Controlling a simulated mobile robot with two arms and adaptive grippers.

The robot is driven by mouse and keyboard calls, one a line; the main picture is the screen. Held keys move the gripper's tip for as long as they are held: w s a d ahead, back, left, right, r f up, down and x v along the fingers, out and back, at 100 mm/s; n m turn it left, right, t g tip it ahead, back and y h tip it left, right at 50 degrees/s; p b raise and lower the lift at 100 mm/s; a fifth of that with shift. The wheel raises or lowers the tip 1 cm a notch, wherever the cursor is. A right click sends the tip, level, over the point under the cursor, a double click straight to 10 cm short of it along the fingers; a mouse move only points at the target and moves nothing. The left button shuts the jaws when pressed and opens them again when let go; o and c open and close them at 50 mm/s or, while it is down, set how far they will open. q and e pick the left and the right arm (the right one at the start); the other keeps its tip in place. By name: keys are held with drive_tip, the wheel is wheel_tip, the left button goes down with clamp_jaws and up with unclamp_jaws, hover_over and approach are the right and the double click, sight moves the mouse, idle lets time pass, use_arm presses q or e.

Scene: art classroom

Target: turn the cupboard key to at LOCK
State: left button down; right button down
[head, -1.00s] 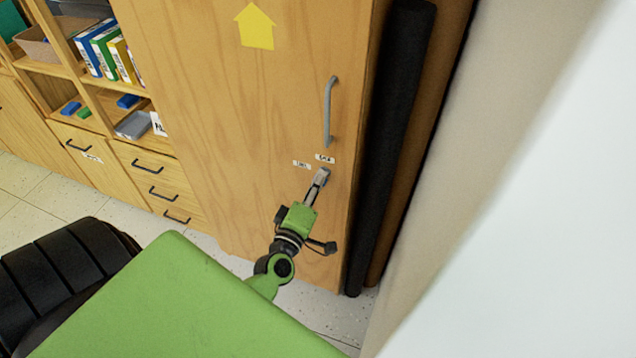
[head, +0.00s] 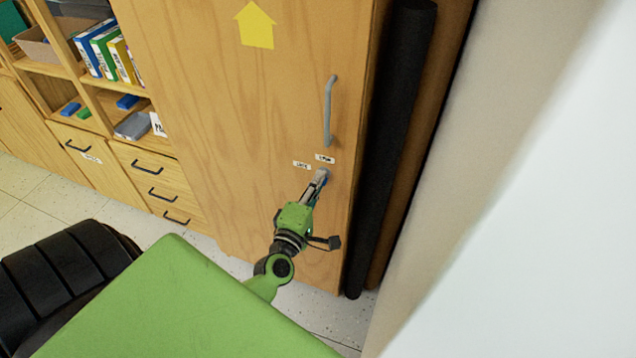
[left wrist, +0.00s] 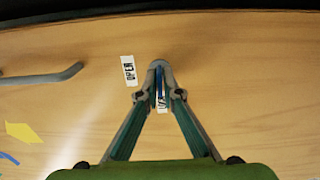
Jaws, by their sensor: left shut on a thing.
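My left gripper (head: 322,174) reaches up to the tall cupboard door (head: 255,120), just below two small white labels. In the left wrist view its fingertips (left wrist: 160,85) are closed on a thin blue key (left wrist: 160,86), of which only a narrow strip shows between them. The OPEN label (head: 325,158) is just above the key and also shows in the left wrist view (left wrist: 128,70). The LOCK label (head: 301,165) is to the left; in the left wrist view it is partly hidden behind the fingers, in line with the key's strip. The keyhole is hidden. My right gripper is not in view.
A grey door handle (head: 329,110) is above the labels. A black roll (head: 395,150) stands right of the door, near a pale wall (head: 480,190). Shelves with books (head: 105,50) and drawers (head: 155,180) are at left.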

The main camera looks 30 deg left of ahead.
use_arm(q)
drive_tip(key=shift+d+f, duration=0.1)
drive_tip(key=shift+f, duration=0.05)
drive_tip(key=c, duration=2.3)
unclamp_jaws()
drive_tip(key=shift+s, duration=0.1)
drive_tip(key=v, duration=1.2)
drive_tip(key=shift+d, duration=0.15)
